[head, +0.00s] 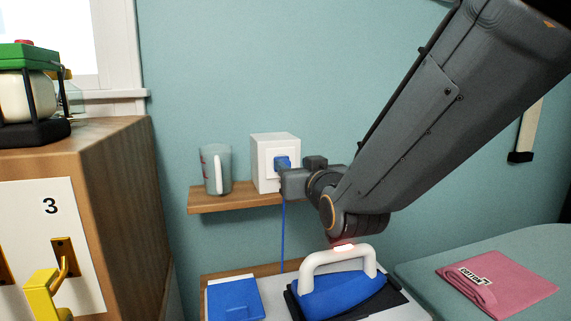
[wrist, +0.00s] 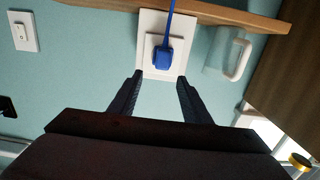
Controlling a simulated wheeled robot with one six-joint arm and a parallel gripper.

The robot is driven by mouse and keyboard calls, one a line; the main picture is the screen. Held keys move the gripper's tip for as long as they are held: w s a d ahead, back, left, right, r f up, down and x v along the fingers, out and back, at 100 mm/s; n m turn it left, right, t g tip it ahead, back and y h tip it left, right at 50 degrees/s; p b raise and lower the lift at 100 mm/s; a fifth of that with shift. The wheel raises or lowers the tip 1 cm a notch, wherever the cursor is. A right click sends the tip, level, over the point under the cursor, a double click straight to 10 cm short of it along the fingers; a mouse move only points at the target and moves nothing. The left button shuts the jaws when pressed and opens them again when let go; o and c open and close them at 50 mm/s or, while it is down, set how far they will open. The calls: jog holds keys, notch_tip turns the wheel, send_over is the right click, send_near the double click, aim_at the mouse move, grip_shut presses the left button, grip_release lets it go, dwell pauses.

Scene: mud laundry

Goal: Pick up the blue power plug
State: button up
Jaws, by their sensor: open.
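The blue power plug (head: 283,162) sits in the white socket box (head: 273,148) on a small wooden wall shelf. Its blue cord (head: 283,235) hangs down in the head view. In the wrist view the plug (wrist: 162,57) is against the white socket plate (wrist: 150,27), with the cord running to the top edge. My gripper (wrist: 158,82) is open, its two dark fingers apart, one on each side below the plug in that view. The plug lies just beyond the fingertips and nothing is between them. In the head view my gripper partly hides the socket box and plug.
Below are a blue iron (head: 340,290) with a white handle and a blue box (head: 235,299). A pink folded cloth (head: 497,282) lies at right. A wooden cabinet (head: 125,190) stands at left.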

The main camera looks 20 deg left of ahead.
aim_at(286, 162)
jog(key=shift+f+p+x, duration=0.15)
jog(key=shift+p+x, duration=0.55)
jog(key=shift+x, duration=0.8)
jog(key=shift+f+p+x, duration=0.1)
jog(key=shift+p+x, duration=0.55)
jog(key=shift+x, duration=0.8)
jog(key=shift+s+a, duration=0.1)
jog(key=shift+a, duration=0.05)
grip_shut()
